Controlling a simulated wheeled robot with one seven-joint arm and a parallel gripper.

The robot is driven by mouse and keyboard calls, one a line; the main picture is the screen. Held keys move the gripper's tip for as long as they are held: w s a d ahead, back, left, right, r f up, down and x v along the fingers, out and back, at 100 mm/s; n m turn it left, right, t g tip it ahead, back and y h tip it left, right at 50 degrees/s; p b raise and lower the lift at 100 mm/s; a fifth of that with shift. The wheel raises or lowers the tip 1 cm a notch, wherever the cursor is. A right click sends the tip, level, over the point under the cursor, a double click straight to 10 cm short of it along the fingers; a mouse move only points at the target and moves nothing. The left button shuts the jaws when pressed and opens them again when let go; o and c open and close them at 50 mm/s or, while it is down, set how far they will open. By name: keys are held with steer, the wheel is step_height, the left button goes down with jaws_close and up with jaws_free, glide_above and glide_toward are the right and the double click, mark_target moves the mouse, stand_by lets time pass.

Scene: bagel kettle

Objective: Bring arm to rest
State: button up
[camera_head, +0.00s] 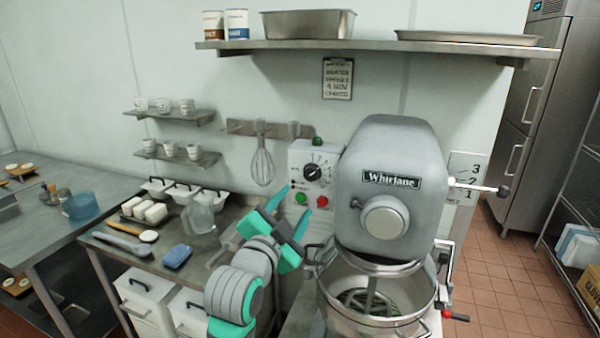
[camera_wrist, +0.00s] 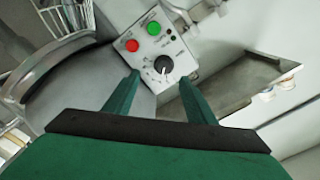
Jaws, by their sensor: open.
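My gripper (camera_head: 290,213) is raised in front of the mixer's control box, with its two teal fingers spread apart and nothing between them. In the wrist view the open fingers (camera_wrist: 160,92) point toward the control box, which has a black dial (camera_wrist: 163,64), a red button (camera_wrist: 131,45) and a green button (camera_wrist: 153,28). The control box (camera_head: 316,160) also shows in the head view, left of the grey Whirlane mixer (camera_head: 388,150). I cannot tell whether a fingertip touches the box. My arm bends up from the bottom of the head view.
The mixer's steel bowl (camera_head: 340,300) is close to the right of my arm. A counter (camera_head: 110,225) on the left holds white containers, a clear jug (camera_head: 200,217) and a blue sponge (camera_head: 177,256). A whisk (camera_head: 262,165) hangs behind. A long shelf (camera_head: 380,46) spans above.

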steer(key=s+d+f+n+y, duration=0.15)
steer(key=s+f+n, duration=0.3)
steer(key=f, duration=0.55)
steer(key=s+d+f+n+y, duration=0.1)
steer(key=s+f+n+y, duration=0.15)
steer(key=s+f, duration=0.6)
steer(key=s+d+f+n+y, duration=0.1)
steer(key=s+f+n, duration=0.25)
steer(key=f, duration=0.95)
steer(key=s+f+n+g+y, duration=0.1)
steer(key=s+f, duration=0.3)
steer(key=s, duration=0.4)
steer(key=s+f+n, duration=0.2)
steer(key=s+f, duration=0.2)
steer(key=s, duration=0.3)
steer(key=s+r+g, duration=0.1)
steer(key=s, duration=1.6)
steer(key=shift+a+m, duration=0.15)
steer(key=shift+m, duration=0.3)
steer(key=shift+s, duration=0.1)
